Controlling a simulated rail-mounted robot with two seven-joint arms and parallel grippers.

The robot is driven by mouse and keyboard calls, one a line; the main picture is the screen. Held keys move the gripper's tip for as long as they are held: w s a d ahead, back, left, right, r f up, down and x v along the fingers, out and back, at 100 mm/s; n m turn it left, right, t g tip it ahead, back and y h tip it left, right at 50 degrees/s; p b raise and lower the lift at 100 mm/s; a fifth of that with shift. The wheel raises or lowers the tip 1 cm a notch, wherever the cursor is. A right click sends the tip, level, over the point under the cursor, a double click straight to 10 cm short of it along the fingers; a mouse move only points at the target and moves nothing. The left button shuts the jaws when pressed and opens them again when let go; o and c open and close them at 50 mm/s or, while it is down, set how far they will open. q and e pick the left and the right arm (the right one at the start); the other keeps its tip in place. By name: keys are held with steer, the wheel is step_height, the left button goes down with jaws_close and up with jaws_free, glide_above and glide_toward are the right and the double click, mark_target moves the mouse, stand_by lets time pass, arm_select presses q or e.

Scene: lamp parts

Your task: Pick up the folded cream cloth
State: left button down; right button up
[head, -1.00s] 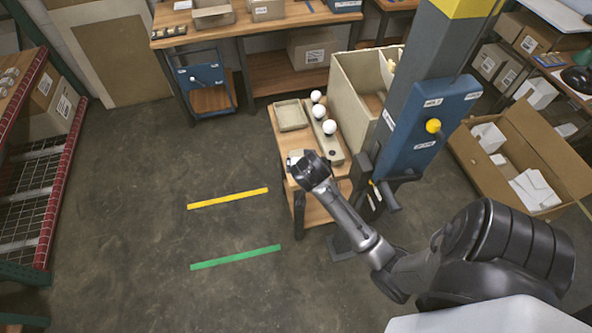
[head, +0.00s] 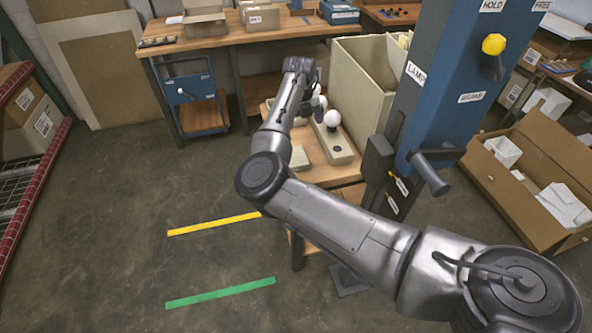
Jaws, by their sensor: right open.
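A pale, flat patch (head: 300,158), probably the folded cream cloth, lies on the small wooden table (head: 352,190). It is left of the near end of the bulb board (head: 340,150) and partly hidden by my right forearm. My right gripper (head: 313,78) is at the far end of the table, above and beyond the patch and apart from it. It is open and seems empty, though its fingertips are hard to make out. My left gripper is not in view.
White bulbs (head: 333,118) stand on the board, close to my right gripper. A tall cream bin (head: 358,95) and a blue column (head: 440,90) stand to the right. A workbench (head: 235,45) runs along the back.

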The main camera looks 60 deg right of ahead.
steer(key=b, duration=0.3)
glide_above(296, 156)
steer(key=shift+m+y, duration=0.3)
steer(key=shift+m, duration=0.1)
step_height(296, 156, down, 9)
steer(key=shift+w+d+r, duration=0.1)
steer(key=shift+d+r, duration=0.05)
steer(key=shift+f+b, duration=0.7)
steer(key=shift+f, duration=2)
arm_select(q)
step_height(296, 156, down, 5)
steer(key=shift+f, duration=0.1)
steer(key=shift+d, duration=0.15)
arm_select(e)
steer(key=c, duration=0.9)
